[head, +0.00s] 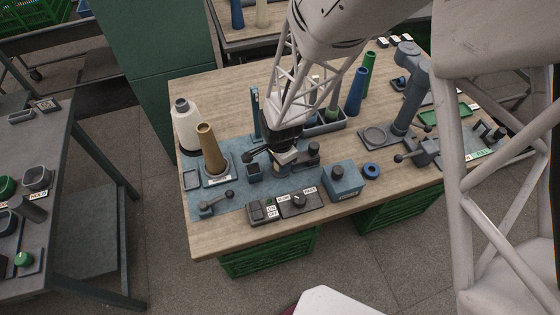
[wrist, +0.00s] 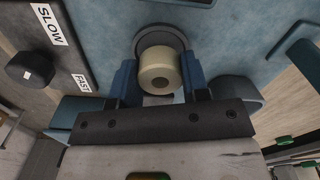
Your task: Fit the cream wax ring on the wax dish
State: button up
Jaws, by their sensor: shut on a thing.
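In the head view my gripper (head: 285,157) is low over the blue-grey machine plate (head: 240,186); the ring and dish cannot be made out clearly there.
A control panel with a dark knob (wrist: 32,72) marked SLOW and FAST lies to the left in the wrist view.

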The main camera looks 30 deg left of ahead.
jog(key=shift+f, duration=0.65)
dwell(1.4)
jog(key=o, duration=1.4)
jog(key=shift+o, duration=0.2)
jog(key=shift+r, duration=0.15)
jog(key=shift+r, duration=3.8)
